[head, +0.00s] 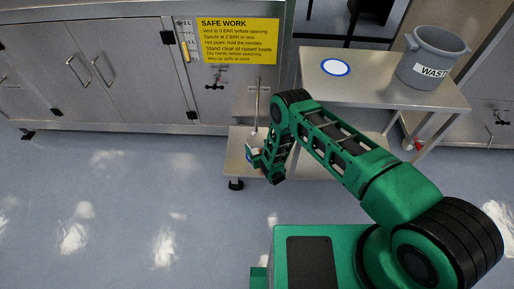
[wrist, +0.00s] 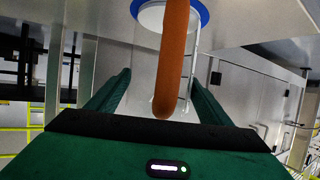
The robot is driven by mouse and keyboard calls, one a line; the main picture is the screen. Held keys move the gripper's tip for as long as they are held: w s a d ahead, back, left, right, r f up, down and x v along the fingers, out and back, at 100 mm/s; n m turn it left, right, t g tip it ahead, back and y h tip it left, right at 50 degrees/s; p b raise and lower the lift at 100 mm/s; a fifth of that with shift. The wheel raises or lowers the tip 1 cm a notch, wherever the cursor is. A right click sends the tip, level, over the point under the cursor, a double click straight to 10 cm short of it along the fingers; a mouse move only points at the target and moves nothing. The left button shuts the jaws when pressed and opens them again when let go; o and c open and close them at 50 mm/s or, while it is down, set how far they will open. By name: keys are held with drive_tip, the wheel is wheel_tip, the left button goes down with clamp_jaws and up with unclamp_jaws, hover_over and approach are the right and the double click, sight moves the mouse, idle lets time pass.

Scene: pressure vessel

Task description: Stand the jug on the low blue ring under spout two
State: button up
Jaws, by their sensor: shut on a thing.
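My gripper (head: 268,166) is low at the lower shelf in the head view, at the end of my bent arm. In the wrist view its two green fingers (wrist: 158,92) stand on either side of an upright orange handle (wrist: 172,60). The gripper is shut on the jug (wrist: 145,75), whose clear body shows faintly behind the handle. A blue ring with a white middle (wrist: 205,14) shows just beyond the jug at the top of the wrist view. I cannot tell whether the jug touches it. In the head view my gripper hides most of the jug.
A second blue ring (head: 335,67) lies on the upper steel table (head: 385,98), beside a grey waste bucket (head: 430,60). A thin vertical pipe (head: 257,100) stands above the lower shelf (head: 238,140). Steel cabinets (head: 95,75) and a yellow sign (head: 237,40) are behind. The floor at left is clear.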

drive_tip(key=shift+f, duration=0.1)
drive_tip(key=o, duration=1.2)
drive_tip(key=shift+c, duration=0.2)
drive_tip(key=shift+s, duration=0.1)
drive_tip(key=v, duration=1.2)
